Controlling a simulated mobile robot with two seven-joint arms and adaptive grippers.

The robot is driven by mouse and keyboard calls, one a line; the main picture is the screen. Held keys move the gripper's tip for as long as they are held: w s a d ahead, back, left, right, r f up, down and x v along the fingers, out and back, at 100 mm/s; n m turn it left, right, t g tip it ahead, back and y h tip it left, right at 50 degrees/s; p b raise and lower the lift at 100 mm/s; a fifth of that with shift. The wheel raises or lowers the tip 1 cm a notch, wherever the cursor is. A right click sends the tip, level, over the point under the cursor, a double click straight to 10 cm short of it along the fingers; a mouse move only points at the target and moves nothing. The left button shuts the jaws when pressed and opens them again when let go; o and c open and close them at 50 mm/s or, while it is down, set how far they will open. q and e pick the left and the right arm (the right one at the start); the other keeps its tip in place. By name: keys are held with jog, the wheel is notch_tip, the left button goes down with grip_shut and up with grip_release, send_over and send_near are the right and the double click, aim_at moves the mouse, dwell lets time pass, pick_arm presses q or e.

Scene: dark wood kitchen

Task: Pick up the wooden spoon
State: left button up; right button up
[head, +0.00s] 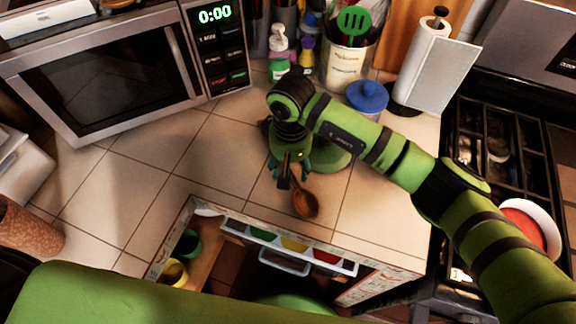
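The wooden spoon (305,204) is on or just above the tiled counter near its front edge. Its brown bowl points toward the open drawer, and its handle runs back under my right gripper (289,172). My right arm comes in from the right and the gripper points down over the handle. The fingers are small and dark here, and the wrist partly hides them. I cannot tell whether they are closed on the handle or only around it. My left gripper is not in view.
A microwave (110,75) stands at the back left. A utensil crock (345,66), a blue-lidded jar (366,98) and a paper towel roll (424,62) stand behind my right arm. The stove (492,125) is at right. An open drawer (215,262) is below the counter.

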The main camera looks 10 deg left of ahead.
jog(key=shift+f, duration=0.25)
jog(key=c, duration=1.1)
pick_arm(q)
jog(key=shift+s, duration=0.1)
pick_arm(e)
grip_shut()
jog(key=shift+w+r, duration=0.1)
